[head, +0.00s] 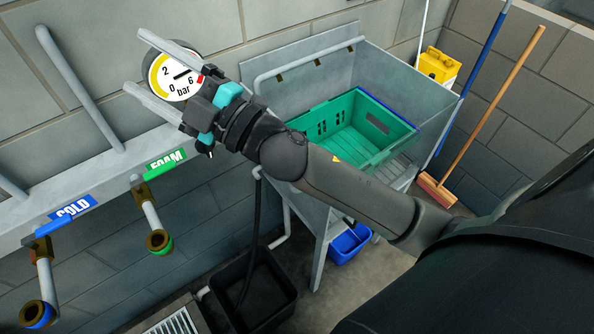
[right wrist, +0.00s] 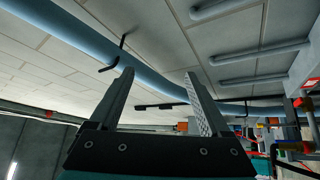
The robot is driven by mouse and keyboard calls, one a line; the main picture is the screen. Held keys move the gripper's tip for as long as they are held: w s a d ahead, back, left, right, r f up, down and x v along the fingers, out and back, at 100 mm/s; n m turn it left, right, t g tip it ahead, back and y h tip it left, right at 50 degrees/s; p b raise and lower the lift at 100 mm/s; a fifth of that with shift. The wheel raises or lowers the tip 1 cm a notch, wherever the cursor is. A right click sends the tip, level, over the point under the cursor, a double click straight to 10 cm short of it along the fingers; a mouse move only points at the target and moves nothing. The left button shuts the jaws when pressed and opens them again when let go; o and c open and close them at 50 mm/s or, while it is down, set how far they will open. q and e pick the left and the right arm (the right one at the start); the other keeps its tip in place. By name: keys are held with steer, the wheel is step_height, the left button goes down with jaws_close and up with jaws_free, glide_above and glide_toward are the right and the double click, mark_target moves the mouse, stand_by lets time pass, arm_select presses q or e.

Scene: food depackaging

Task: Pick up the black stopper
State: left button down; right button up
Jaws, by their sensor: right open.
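I cannot make out a black stopper in either view. My right gripper (head: 137,62) is raised at the upper left of the head view, in front of the pressure gauge (head: 173,76), with its two pale fingers spread apart. In the right wrist view the open fingers (right wrist: 160,78) have nothing between them, and grey ceiling or wall panels show beyond. My left gripper is not in view.
A green crate (head: 365,147) sits in the metal sink (head: 428,92). Pipes with FOAM (head: 165,162) and COLD (head: 73,208) valves run along the left wall. A black tub (head: 268,293) and a blue bucket (head: 350,243) are on the floor. A broom (head: 494,103) leans at right.

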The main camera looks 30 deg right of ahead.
steer(key=s+a+f+n+g+y, duration=0.3)
steer(key=s+a+n+g+y, duration=0.35)
steer(key=n+g, duration=1.1)
steer(key=s+d+f+n+g+h, duration=0.1)
steer(key=s+d+f+n+h, duration=0.1)
steer(key=d+f+n+h, duration=0.45)
steer(key=w+d+f+m+h, duration=0.1)
steer(key=d+m+h, duration=0.1)
steer(key=d+h, duration=0.6)
steer(key=w+d+f+m+h, duration=0.15)
steer(key=d+h, duration=0.35)
steer(key=d, duration=0.7)
steer(key=shift+n, duration=0.25)
steer(key=f, duration=0.3)
steer(key=f+p, duration=0.1)
steer(key=f, duration=0.5)
steer(key=shift+w+a+f, duration=0.1)
steer(key=shift+a+f, duration=0.2)
steer(key=shift+f, duration=0.1)
steer(key=shift+w+a+f+p, duration=0.1)
steer(key=shift+f+p, duration=0.25)
steer(key=shift+f, duration=1)
steer(key=shift+w+a+f+p, duration=0.1)
steer(key=shift+f+p, duration=0.2)
steer(key=shift+f, duration=1.05)
